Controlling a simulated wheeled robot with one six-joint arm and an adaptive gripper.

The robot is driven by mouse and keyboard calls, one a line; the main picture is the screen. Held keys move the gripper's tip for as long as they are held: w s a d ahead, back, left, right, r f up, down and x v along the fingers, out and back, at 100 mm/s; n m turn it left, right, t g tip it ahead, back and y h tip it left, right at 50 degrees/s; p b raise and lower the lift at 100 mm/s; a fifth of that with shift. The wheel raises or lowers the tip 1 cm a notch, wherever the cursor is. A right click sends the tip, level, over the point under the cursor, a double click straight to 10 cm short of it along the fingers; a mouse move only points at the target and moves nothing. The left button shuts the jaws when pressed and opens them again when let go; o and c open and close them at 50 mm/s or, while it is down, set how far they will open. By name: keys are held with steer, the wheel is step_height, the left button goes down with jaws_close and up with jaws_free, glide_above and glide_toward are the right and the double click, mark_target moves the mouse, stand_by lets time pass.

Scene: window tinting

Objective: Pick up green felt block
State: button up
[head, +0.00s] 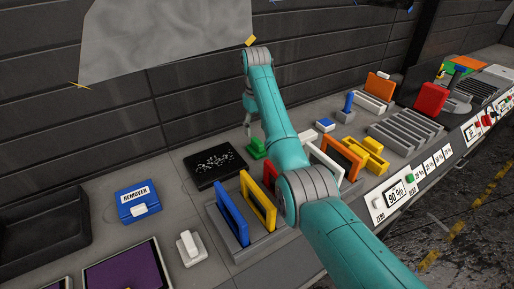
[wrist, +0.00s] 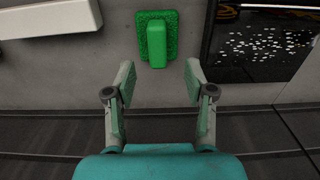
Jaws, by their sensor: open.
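The green felt block (head: 257,148) stands on the grey bench against the dark wall in the head view, partly hidden by my arm. In the wrist view the green felt block (wrist: 157,40) shows as a rough green pad with a smooth bar-like handle on it. My gripper (wrist: 157,75) is open and empty, with one finger on each side of the handle's line in the picture. The handle lies just beyond the fingertips, roughly centred between them. In the head view my gripper (head: 249,118) hangs above and close to the block; the exact gap is hard to tell.
A black tray with pale flakes (head: 215,165) lies beside the block; it also shows in the wrist view (wrist: 262,42). A white bar (wrist: 45,18) is on the other side. A blue remover box (head: 139,202) and a rack with coloured frames (head: 237,245) stand nearer.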

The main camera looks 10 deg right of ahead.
mark_target(257, 141)
steer(key=shift+d+f, duration=0.2)
steer(key=shift+f, duration=3.2)
jaws_close()
